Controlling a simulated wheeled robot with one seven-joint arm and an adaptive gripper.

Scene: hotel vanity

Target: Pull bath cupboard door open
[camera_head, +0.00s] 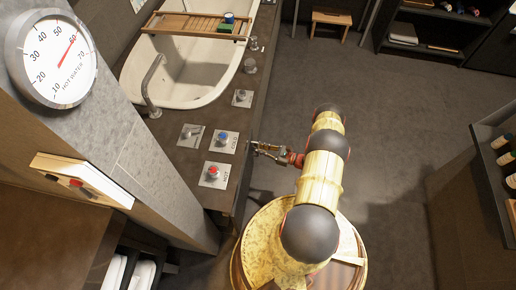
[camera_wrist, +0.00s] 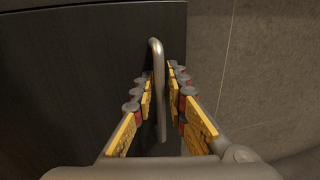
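The bath cupboard door (camera_wrist: 80,70) is a flat dark panel filling the left and middle of the wrist view. It looks shut. Its handle (camera_wrist: 157,60) is a grey metal bar loop standing out from the door near its right edge. My gripper (camera_wrist: 161,78) has a finger on each side of the handle, with narrow gaps showing, so it is open around it. In the head view my gripper (camera_head: 256,148) is at the dark side of the bath surround. The door and handle are hard to make out there.
A white bathtub (camera_head: 190,75) with a wooden tray (camera_head: 190,26) is set in the dark counter (camera_head: 190,158). Taps and knobs line its edge. A wooden stool (camera_head: 331,18) and shelves stand at the back. A shelf with bottles (camera_head: 503,142) is at right. The floor (camera_head: 395,120) between is clear.

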